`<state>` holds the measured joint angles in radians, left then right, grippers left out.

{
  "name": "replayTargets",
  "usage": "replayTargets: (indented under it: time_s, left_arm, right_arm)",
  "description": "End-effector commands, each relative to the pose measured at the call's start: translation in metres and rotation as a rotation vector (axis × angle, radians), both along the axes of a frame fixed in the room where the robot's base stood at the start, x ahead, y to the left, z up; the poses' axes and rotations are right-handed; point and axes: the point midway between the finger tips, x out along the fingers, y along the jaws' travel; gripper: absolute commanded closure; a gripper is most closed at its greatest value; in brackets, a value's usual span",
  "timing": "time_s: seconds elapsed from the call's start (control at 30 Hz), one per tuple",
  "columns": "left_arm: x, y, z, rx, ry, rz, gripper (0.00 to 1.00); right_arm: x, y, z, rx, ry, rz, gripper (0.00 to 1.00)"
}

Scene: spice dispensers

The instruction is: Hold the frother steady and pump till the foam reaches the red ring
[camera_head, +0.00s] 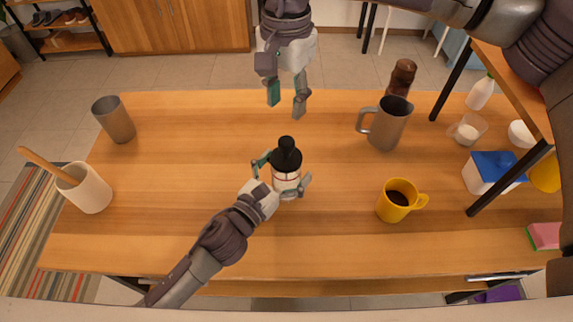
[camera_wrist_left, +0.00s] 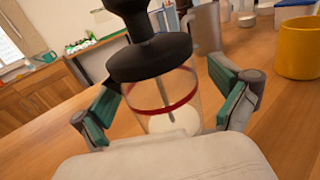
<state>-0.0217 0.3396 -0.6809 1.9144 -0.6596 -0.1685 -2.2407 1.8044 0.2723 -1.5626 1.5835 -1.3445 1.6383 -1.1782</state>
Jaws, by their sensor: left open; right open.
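The frother (camera_head: 287,180) stands on the wooden table, a clear jar with a black lid and black knob. In the left wrist view the frother (camera_wrist_left: 150,62) shows a red ring (camera_wrist_left: 163,107) around the jar, a thin rod inside and white liquid or foam low down, below the ring. My left gripper (camera_head: 284,171) is open, its fingers on either side of the jar; in the left wrist view its fingers (camera_wrist_left: 165,112) flank the jar, and I cannot tell whether they touch it. My right gripper (camera_head: 287,108) is open and empty, beyond the frother.
A yellow mug (camera_head: 393,214) with dark liquid and a metal pitcher (camera_head: 387,128) stand right of the frother. A brown grinder (camera_head: 401,78) is behind the pitcher. A grey cup (camera_head: 113,121) and a white crock (camera_head: 88,191) stand left. The table between is clear.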

Motion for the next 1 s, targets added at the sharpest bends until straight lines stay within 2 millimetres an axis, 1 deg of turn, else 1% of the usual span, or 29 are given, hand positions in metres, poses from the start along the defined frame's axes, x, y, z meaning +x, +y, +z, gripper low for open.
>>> replayTargets:
  time_s: [0.17, 0.2, 0.67, 1.0]
  left_arm:
    - [0.0, 0.0, -0.0002, 0.0, 0.001, 0.0, 0.01]
    - [0.0, 0.0, -0.0002, -0.001, 0.001, 0.0, 0.03]
    - [-0.0003, 0.0003, -0.0004, 0.0, 0.001, 0.0, 0.8]
    - [-0.0003, 0.0003, -0.0005, 0.0, 0.001, 0.0, 0.81]
  right_arm:
    - [-0.0001, 0.0001, 0.0, 0.0, 0.0, 0.0, 0.58]
    - [-0.0001, 0.0001, 0.0, 0.0, 0.0, 0.0, 0.58]
    - [-0.0001, 0.0001, 0.0, 0.0, 0.0, 0.0, 0.58]
    - [0.0, 0.0, 0.0, 0.0, 0.0, 0.0, 0.58]
